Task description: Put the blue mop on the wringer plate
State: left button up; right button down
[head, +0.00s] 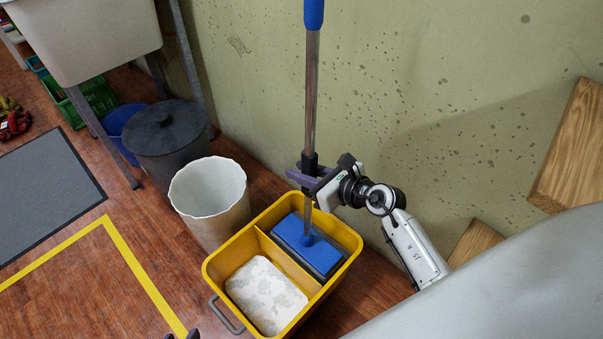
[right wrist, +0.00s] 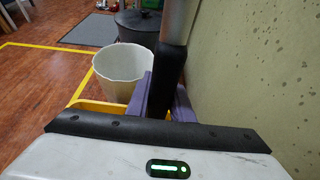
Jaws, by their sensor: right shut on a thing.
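The blue mop has a long metal handle with a blue grip at the top edge and a flat blue head (head: 306,244) with a dark rim. My right gripper (head: 308,176) is shut on the black sleeve of the handle, above the yellow bucket. The handle also shows between its purple fingers in the right wrist view (right wrist: 168,80). The mop head is inside the right compartment of the two-part yellow bucket (head: 223,257). The wringer plate is not clearly seen; the head covers what lies beneath it, and contact cannot be told.
The bucket's left compartment shows a pale mottled surface (head: 265,296). A white bin (head: 209,190) and a dark lidded bin (head: 166,135) stand left of the bucket. The wall (head: 420,90) is close behind, with wooden boards (head: 575,150) at right. Floor at left is open.

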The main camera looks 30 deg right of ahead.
jog(key=shift+w+r, duration=0.1)
jog(key=shift+r, duration=0.05)
jog(key=c, duration=1.6)
grip_release()
jog(key=shift+f, duration=0.2)
jog(key=shift+o, duration=0.2)
